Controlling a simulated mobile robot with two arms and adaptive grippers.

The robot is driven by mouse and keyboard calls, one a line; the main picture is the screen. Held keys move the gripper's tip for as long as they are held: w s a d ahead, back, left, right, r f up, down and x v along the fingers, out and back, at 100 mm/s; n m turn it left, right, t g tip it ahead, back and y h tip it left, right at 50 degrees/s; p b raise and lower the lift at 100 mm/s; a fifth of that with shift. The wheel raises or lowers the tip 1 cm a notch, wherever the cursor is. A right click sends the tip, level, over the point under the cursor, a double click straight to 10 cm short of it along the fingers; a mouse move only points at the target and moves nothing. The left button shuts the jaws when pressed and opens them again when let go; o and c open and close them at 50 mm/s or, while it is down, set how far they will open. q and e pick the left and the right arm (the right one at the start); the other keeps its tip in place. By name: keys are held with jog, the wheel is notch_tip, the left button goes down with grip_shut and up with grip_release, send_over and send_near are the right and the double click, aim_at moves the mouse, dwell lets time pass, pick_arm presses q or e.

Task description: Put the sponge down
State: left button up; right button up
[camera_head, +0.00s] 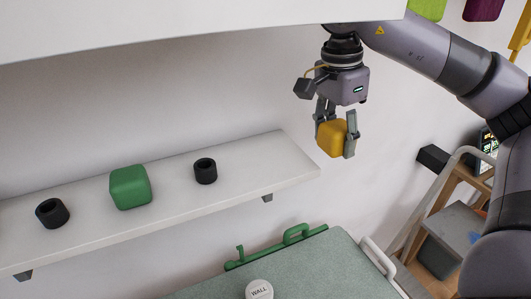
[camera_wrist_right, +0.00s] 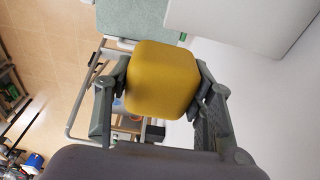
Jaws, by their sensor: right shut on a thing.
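The sponge is a yellow rounded block (camera_head: 332,138) held between the fingers of my right gripper (camera_head: 335,133). The gripper points down, to the right of the white shelf's right end, with the sponge in the air. In the right wrist view the sponge (camera_wrist_right: 163,78) fills the space between both fingers, which press on its sides. My left gripper is not in view.
A white wall shelf (camera_head: 255,160) carries a green block (camera_head: 130,187) and two black rings (camera_head: 205,171) (camera_head: 52,213). Below is a grey-green surface (camera_head: 335,268) with green handles (camera_head: 296,234) and a white round item labelled WALL (camera_head: 259,289). A ladder-like frame (camera_head: 430,205) stands right.

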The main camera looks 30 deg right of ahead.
jog(key=p, duration=0.1)
send_over(267, 160)
jog(key=shift+s+d, duration=0.4)
jog(key=shift+s, duration=0.05)
jog(key=shift+w+a+f, duration=0.4)
jog(key=shift+a+f, duration=0.35)
jog(key=shift+f, duration=0.1)
jog(key=shift+f+p, duration=0.25)
jog(key=shift+p, duration=0.4)
jog(key=shift+d+f, duration=0.1)
jog(key=shift+f, duration=0.35)
jog(key=shift+f, duration=0.25)
jog(key=o, duration=1)
jog(key=shift+r, duration=0.1)
